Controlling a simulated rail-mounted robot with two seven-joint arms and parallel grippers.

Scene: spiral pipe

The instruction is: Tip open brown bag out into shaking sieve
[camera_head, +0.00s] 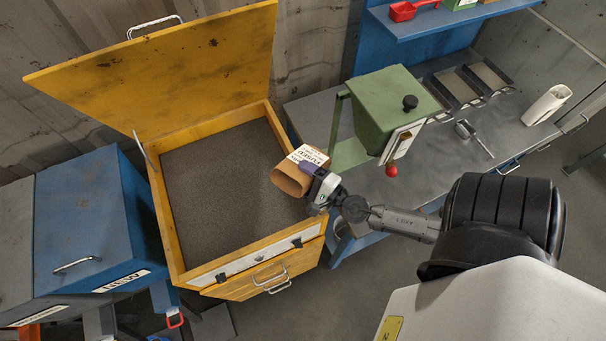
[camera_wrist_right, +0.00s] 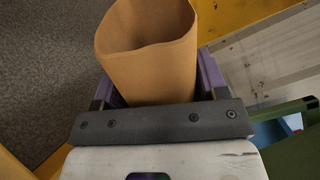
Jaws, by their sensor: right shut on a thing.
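The open brown bag (camera_head: 290,181) with a white printed label is tilted, its open mouth facing the lower left. My right gripper (camera_head: 311,174), with purple fingers, is shut on the bag. In the right wrist view the bag (camera_wrist_right: 150,62) sits between the gripper's fingers (camera_wrist_right: 155,95); its contents are hidden. The bag is over the right side of a yellow box (camera_head: 168,228) with a raised lid and a flat, grainy grey surface inside. I cannot tell whether this box is the sieve. My left gripper is not in view.
A green machine (camera_head: 385,112) with a black knob and red ball stands right of the bag. A grey bench (camera_head: 440,165) holds trays (camera_head: 462,88), a scoop-like tool and a white container (camera_head: 546,104). A blue cabinet (camera_head: 90,215) stands left of the yellow box.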

